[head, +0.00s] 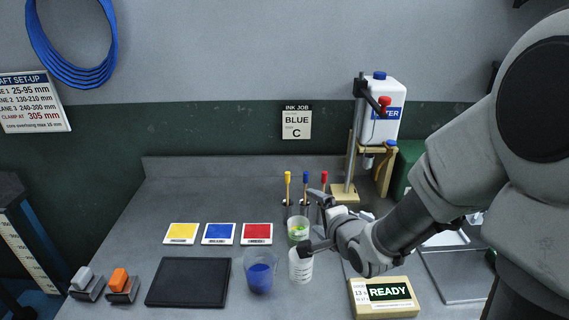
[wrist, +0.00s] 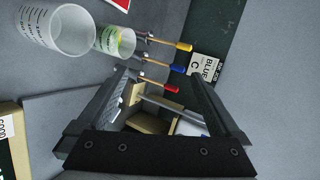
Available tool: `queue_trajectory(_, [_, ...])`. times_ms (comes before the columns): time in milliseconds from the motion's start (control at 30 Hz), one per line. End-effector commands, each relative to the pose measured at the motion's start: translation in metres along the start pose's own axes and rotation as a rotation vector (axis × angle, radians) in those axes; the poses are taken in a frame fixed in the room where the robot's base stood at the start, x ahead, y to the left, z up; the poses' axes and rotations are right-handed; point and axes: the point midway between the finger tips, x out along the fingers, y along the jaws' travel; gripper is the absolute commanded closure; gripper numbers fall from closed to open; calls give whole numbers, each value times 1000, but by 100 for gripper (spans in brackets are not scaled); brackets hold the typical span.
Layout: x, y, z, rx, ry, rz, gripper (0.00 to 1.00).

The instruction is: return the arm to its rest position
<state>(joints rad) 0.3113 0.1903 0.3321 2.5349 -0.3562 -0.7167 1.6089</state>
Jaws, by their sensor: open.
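My gripper (head: 312,222) is above the bench at the right of the middle, beside the cups. In the wrist view its two fingers are spread apart with nothing held between them (wrist: 165,95). My arm reaches in from the right side of the head view. A clear graduated cup (head: 301,266) stands just below my gripper, and a cup with green content (head: 298,230) stands behind it. From the head view I cannot tell whether the gripper touches either cup.
A cup of blue liquid (head: 260,273) stands left of the graduated cup. Behind are yellow, blue and red handled tools (head: 305,183) and a water dispenser (head: 380,112). A scale reading READY (head: 385,298) is at the front. A black pad (head: 188,283) and colour cards (head: 219,234) lie left.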

Motion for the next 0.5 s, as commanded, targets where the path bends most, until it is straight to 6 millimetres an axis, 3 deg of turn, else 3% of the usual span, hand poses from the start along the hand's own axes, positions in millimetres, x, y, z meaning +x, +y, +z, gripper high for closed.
queue_trajectory(267, [22, 4, 4, 52, -19, -26, 0])
queue_trajectory(500, [65, 4, 5, 51, -19, -26, 0])
